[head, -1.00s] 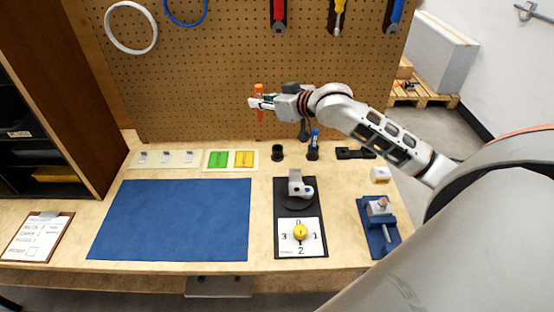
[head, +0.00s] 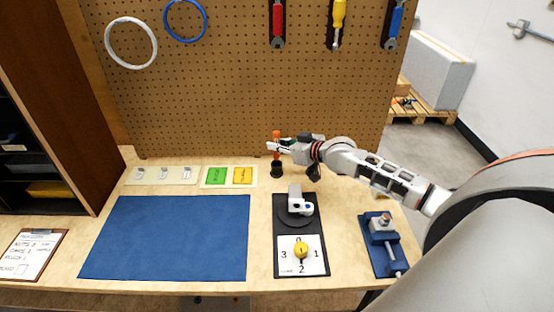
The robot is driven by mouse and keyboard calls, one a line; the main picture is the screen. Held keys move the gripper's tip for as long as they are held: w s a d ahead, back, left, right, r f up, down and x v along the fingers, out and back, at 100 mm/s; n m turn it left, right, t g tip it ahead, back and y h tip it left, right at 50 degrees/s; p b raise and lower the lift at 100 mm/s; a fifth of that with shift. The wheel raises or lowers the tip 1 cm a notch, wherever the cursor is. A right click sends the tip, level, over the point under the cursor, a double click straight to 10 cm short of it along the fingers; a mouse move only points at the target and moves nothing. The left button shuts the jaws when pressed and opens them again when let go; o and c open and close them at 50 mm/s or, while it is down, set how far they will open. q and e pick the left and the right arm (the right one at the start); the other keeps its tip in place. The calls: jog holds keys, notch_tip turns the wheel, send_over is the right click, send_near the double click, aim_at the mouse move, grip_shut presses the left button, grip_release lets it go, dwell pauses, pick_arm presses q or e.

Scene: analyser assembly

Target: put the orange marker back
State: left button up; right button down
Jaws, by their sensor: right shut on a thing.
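The orange marker (head: 276,136) is upright in my right gripper (head: 274,146), which is shut on it. The gripper reaches in from the right, near the pegboard. A small black cup-like holder (head: 277,170) stands on the bench directly below the marker in the picture. The marker's lower end looks at or just above the holder's mouth; I cannot tell whether it is inside. The second holder and the blue marker are hidden behind my right arm. My left gripper is not in view.
A black fixture with a grey part (head: 295,207) and a numbered dial (head: 301,251) stands in front. A blue vise (head: 384,245) is at right, a blue mat (head: 170,238) at left. Green (head: 216,175) and yellow (head: 243,175) pads lie left of the holder. Tools hang on the pegboard (head: 230,90).

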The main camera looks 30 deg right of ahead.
aim_at(277, 157)
jog(key=shift+f+b, duration=0.5)
jog(key=shift+f, duration=2.3)
jog(key=shift+r, duration=0.1)
jog(key=c, duration=2)
grip_release()
jog(key=p+v, duration=0.2)
jog(key=v, duration=1)
